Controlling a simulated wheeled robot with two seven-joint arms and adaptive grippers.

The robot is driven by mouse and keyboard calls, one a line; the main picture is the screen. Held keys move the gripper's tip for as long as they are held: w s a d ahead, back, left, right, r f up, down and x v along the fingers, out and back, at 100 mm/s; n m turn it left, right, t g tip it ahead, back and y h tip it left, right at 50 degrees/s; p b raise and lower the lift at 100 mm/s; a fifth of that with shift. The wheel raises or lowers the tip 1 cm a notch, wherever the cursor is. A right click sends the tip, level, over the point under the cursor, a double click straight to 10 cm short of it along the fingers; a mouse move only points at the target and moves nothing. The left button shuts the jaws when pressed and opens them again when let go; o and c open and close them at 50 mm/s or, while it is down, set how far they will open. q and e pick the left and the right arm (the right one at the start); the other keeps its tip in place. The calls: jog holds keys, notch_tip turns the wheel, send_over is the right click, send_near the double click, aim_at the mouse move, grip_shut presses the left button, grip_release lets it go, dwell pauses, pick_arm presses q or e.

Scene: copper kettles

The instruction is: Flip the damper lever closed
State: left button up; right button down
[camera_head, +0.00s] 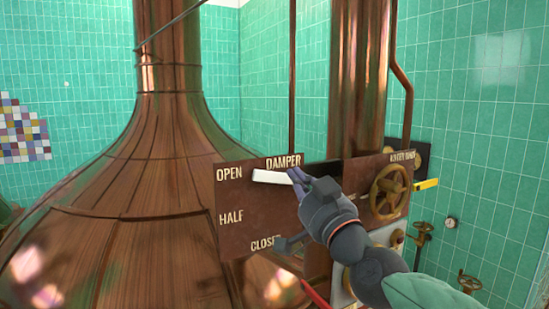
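The dark brown damper plate (236,196) reads DAMPER at the top, with OPEN, HALF and CLOSED down its left side. The white lever handle (268,177) points left, level with the OPEN label. My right gripper (298,178) reaches in from the lower right, its fingertips at the right end of the white handle. I cannot tell whether they touch it or grip it. The lever's pivot is hidden behind my gripper, which also covers the end of the CLOSED label. My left gripper is not in view.
A brass handwheel (390,192) on a second plate stands just right of my gripper. A large copper kettle (130,225) fills the left, and a copper pipe (357,80) rises behind the plates. Several valves and a gauge (451,222) are at the lower right.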

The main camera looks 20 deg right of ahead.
aim_at(269, 159)
jog(key=shift+s+d+r, duration=0.1)
jog(key=shift+s+r, duration=0.3)
jog(key=shift+r, duration=0.05)
jog(key=shift+w, duration=0.15)
jog(key=x, duration=0.3)
jog(key=f+x, duration=0.1)
jog(key=x, duration=0.2)
jog(key=p+x, duration=0.1)
jog(key=x, duration=0.2)
jog(key=shift+w+a+f, duration=0.2)
jog(key=shift+w+f, duration=0.15)
jog(key=shift+w, duration=0.1)
jog(key=shift+s+a+f, duration=0.1)
jog(key=shift+a+f, duration=0.15)
jog(key=shift+f, duration=0.7)
